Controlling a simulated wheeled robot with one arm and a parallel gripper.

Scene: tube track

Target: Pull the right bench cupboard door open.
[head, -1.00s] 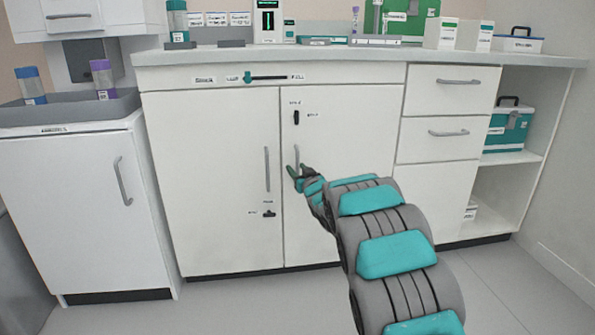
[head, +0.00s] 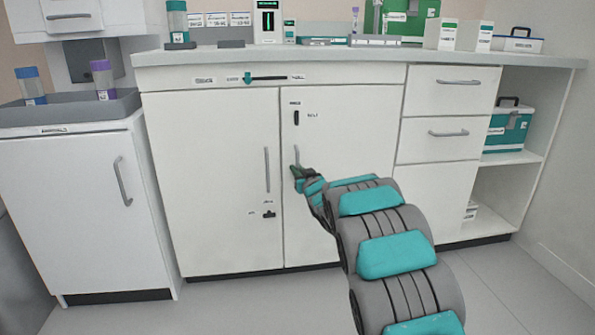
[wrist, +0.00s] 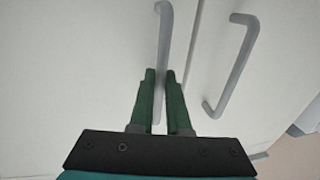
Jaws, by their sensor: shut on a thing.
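The right bench cupboard door (head: 345,135) is shut, flush with the left cupboard door (head: 215,180). Its grey vertical handle (head: 296,154) is near its left edge. My gripper (head: 297,171) is shut on the lower part of this handle as the head view shows it. In the wrist view, the green fingers of my gripper (wrist: 161,75) stand on either side of the handle bar (wrist: 163,35). The left door's handle (wrist: 231,65) shows beside it, apart from the fingers. My arm hides the right door's lower right part.
A dark latch (head: 297,118) sits high on the right door, and another latch (head: 269,214) sits low on the left door. A teal slider (head: 247,78) is on the panel above. Drawers (head: 450,90) stand to the right. The floor in front is clear at left.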

